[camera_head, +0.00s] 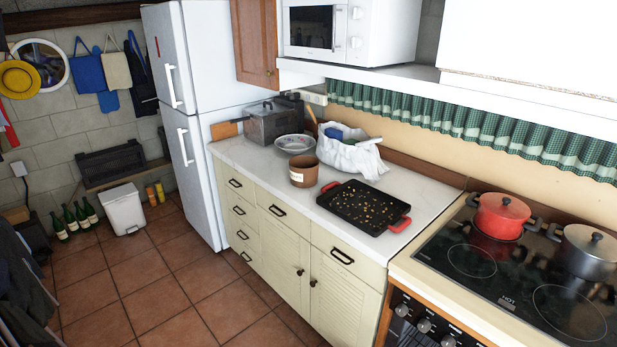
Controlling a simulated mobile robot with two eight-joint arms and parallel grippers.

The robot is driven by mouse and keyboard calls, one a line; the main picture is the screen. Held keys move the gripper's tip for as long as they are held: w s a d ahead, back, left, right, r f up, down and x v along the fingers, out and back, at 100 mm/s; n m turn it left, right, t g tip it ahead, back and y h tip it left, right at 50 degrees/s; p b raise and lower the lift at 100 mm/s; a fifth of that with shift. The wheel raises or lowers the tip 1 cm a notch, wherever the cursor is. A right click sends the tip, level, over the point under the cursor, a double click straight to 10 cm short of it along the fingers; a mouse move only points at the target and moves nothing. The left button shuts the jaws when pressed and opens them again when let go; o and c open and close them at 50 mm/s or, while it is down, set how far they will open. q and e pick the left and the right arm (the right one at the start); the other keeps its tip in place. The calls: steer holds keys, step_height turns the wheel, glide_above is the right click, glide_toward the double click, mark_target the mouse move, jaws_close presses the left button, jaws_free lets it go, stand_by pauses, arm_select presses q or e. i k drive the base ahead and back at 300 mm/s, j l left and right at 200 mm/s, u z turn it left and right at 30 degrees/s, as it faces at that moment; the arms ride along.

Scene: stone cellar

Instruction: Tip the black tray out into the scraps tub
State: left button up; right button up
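The black tray (343,217) with red handles lies flat near the front edge of the white counter (428,189). Many small yellowish and brown scraps are scattered over its floor. A brown tub (303,174) with a pale label stands upright on the counter just behind and left of the tray. It looks like the scraps tub; the label is too small to read, and its inside is mostly hidden. Neither of my grippers shows in the head view.
A white bag (352,159), a metal bowl (295,143) and a grey box-shaped appliance (272,122) stand behind the tub. To the right is a hob (520,275) with a red pot (500,217) and a steel pot (588,252). The tiled floor in front is clear.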

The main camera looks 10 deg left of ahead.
mark_target(372, 211)
steer(key=i+j, duration=0.15)
steer(key=j, duration=0.2)
steer(key=i+j+z, duration=0.1)
steer(key=j, duration=0.25)
steer(key=i+j, duration=0.1)
steer(key=j, duration=0.25)
steer(key=i+j+z, duration=0.1)
steer(key=j, duration=0.25)
steer(key=i+j+z, duration=0.1)
steer(key=i+j, duration=0.3)
steer(key=j, duration=0.3)
steer(key=z, duration=0.05)
